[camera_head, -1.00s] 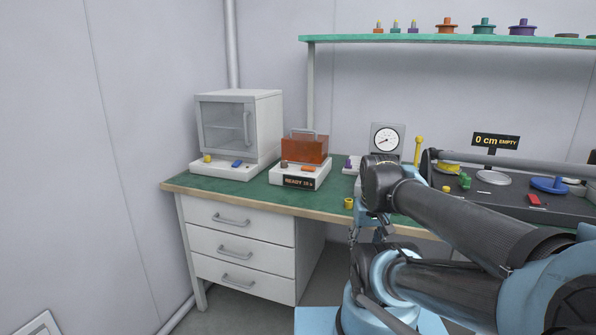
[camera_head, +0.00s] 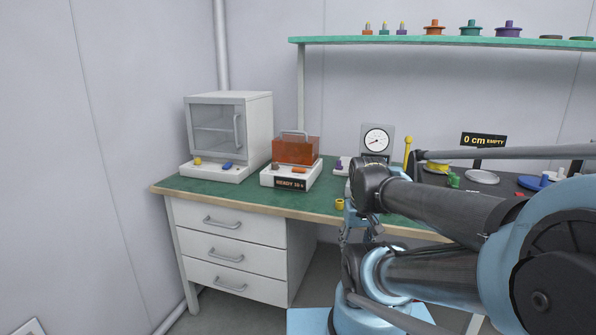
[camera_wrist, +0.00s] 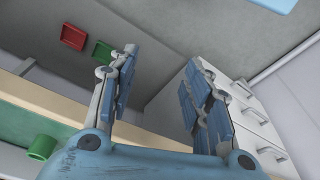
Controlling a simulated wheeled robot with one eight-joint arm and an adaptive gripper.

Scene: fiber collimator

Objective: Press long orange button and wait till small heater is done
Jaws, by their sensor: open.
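The small heater (camera_head: 290,174) is a white base with an orange translucent cover and a handle on top. It stands on the green bench top, right of a white cabinet. Its front display (camera_head: 290,183) appears to read "READY 10 s". The long orange button (camera_head: 299,170) lies on the base's top front, beside a small dark knob (camera_head: 275,167). In the wrist view my gripper (camera_wrist: 160,75) is open and empty, its fingers apart over the bench edge and floor. My arm stands right of the heater, and the gripper is apart from it.
A white cabinet (camera_head: 228,130) with a glass door stands left of the heater. A small yellow cup (camera_head: 339,204) sits near the bench's front edge. A dial gauge (camera_head: 377,139) stands behind my arm. A green shelf (camera_head: 440,43) holds several coloured parts.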

